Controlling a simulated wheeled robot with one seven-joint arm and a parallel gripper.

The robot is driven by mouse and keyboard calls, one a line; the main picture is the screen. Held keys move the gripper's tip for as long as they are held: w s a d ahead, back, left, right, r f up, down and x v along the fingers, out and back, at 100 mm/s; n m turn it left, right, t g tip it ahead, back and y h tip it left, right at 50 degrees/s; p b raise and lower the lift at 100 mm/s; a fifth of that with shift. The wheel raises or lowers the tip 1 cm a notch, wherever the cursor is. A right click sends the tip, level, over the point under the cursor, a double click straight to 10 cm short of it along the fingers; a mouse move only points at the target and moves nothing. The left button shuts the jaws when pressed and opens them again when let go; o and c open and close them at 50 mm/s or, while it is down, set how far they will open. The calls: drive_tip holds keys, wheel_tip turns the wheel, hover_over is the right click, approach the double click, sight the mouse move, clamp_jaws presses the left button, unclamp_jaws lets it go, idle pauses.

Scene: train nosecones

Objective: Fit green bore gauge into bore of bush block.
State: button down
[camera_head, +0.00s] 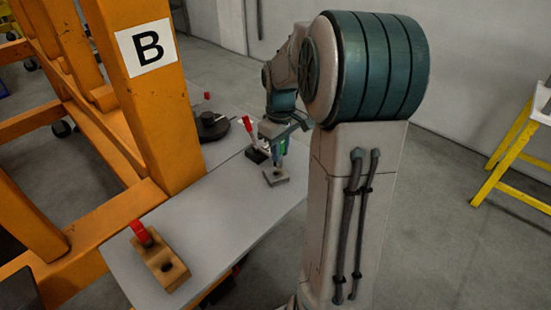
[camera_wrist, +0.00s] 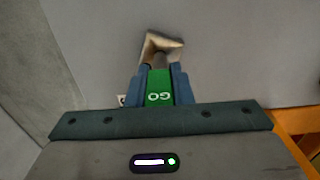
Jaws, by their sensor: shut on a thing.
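The green bore gauge, marked "GO", is held between the blue fingers of my gripper (camera_wrist: 158,88). Its green body (camera_wrist: 159,85) fills the space between the fingers in the wrist view, with its dark plug end pointing at the bush block (camera_wrist: 170,43). In the head view the bush block (camera_head: 277,179) sits on the grey table, with my gripper (camera_head: 281,150) right above it and a bit of the green gauge (camera_head: 285,148) showing. The plug end meets or overlaps the block in both views. I cannot tell whether it is inside the bore, which is hidden.
A red-handled clamp (camera_head: 248,140) stands just behind the block. A round dark object (camera_head: 211,124) lies farther back. A wooden block with a red-topped piece (camera_head: 160,258) is at the table's near end. An orange frame post (camera_head: 150,100) rises at left. The table's middle (camera_head: 215,215) is clear.

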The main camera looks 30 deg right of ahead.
sight(279, 165)
drive_tip(key=shift+w+a+f, duration=0.1)
drive_tip(key=shift+w+f, duration=0.15)
drive_tip(key=shift+f, duration=0.55)
drive_tip(key=shift+w+a+f, duration=0.1)
drive_tip(key=shift+w+f, duration=0.1)
drive_tip(key=shift+f, duration=0.65)
drive_tip(key=shift+w+f, duration=0.25)
drive_tip(key=shift+f, duration=0.55)
drive_tip(key=shift+f, duration=0.1)
drive_tip(key=c, duration=1.3)
unclamp_jaws()
